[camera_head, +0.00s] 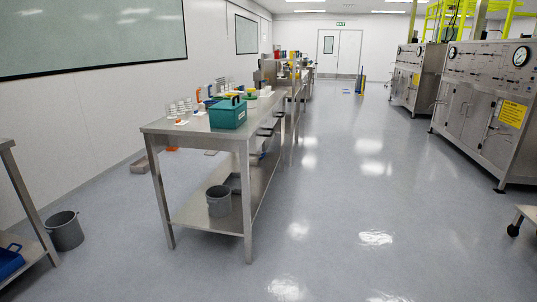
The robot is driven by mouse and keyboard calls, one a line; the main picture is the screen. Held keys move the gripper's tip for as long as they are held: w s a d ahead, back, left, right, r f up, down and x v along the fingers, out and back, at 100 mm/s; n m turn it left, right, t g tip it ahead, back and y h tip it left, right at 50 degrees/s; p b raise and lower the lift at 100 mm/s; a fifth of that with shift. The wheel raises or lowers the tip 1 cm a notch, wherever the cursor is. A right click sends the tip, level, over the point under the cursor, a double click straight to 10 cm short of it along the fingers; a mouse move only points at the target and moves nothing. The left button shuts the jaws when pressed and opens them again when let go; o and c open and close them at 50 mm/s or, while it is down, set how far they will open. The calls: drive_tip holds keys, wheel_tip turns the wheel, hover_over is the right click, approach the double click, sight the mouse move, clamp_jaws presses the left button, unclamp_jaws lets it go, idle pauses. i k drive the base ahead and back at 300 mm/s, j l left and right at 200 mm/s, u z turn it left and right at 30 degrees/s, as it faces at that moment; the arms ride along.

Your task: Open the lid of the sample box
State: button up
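A teal box with a dark handle on top (228,112), which looks like the sample box, stands near the front end of a steel table (190,127). Its lid appears shut, though the box is small in the view. Small items stand beside and behind it on the table, including an orange bottle (198,95) and some white racks. My gripper is not in view.
Open grey floor (340,210) lies to the right of the table. Grey buckets stand on the table's lower shelf (219,201) and on the floor at left (65,231). Steel cabinets with gauges (490,100) line the right. A wheeled stand (527,214) is at the right edge.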

sight(225, 105)
drive_tip(key=i+j, duration=0.25)
drive_tip(key=i, duration=0.25)
drive_tip(key=i+j+u, duration=0.1)
drive_tip(key=i, duration=0.4)
drive_tip(key=i+j, duration=0.3)
drive_tip(key=i, duration=0.2)
drive_tip(key=i+j+u, duration=0.1)
drive_tip(key=i, duration=0.4)
drive_tip(key=j, duration=0.1)
